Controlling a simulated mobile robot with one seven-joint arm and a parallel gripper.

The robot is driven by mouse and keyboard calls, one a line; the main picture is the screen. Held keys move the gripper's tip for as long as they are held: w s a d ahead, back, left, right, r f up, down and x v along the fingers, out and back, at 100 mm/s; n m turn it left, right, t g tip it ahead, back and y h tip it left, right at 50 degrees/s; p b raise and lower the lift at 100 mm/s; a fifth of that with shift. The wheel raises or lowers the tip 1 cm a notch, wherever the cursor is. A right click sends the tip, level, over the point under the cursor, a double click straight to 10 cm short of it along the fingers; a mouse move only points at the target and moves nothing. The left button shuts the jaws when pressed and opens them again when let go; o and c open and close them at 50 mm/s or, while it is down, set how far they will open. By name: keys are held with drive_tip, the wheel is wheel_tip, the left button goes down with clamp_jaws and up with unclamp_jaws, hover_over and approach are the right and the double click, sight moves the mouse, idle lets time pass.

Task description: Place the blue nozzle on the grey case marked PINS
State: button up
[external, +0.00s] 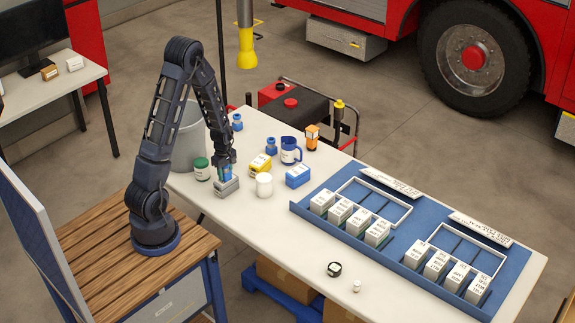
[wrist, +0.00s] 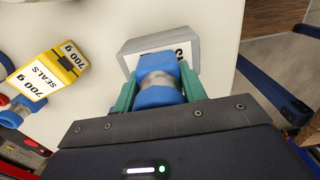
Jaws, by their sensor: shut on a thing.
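My gripper (wrist: 157,84) is shut on a blue nozzle (wrist: 158,96), with its green fingers on either side of it. In the external view the nozzle (external: 225,173) is at or just above the top of a small grey case (external: 228,187) on the white table. In the wrist view the grey case (wrist: 135,46) lies beyond and under the nozzle. Its label is mostly hidden, with only a letter or so showing. I cannot tell whether the nozzle touches the case.
A green-lidded jar (external: 202,169), a white cylinder (external: 264,185), a yellow case (external: 260,163) marked SEALS and a blue case (external: 298,176) stand close by. A blue mug (external: 290,151) and other blue nozzles (external: 271,146) are behind.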

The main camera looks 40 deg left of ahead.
drive_tip(key=shift+f, duration=0.1)
drive_tip(key=o, duration=1.1)
wheel_tip(320, 180, up, 12)
drive_tip(key=shift+r, duration=0.15)
drive_tip(key=s+d+r+m+t, duration=0.1)
drive_tip(key=s+d+r+m, duration=0.1)
drive_tip(key=s+r+m, duration=0.4)
drive_tip(key=s+d+r+m+t, duration=0.2)
drive_tip(key=s+d+r+m, duration=0.1)
drive_tip(key=s+r+m, duration=0.3)
drive_tip(key=s+d+r+m+t, duration=0.1)
drive_tip(key=s+d+r+m, duration=0.2)
drive_tip(key=s+r+m, duration=0.3)
drive_tip(key=shift+s+d+r+t, duration=0.1)
drive_tip(key=shift+s+r, duration=0.6)
drive_tip(key=shift+r, duration=0.45)
drive_tip(key=shift+s+d+r+t, duration=0.1)
drive_tip(key=shift+s+r, duration=0.55)
drive_tip(key=shift+r, duration=0.55)
drive_tip(key=shift+s+d+r+t, duration=0.1)
drive_tip(key=shift+s+r, duration=0.6)
drive_tip(key=shift+r, duration=0.45)
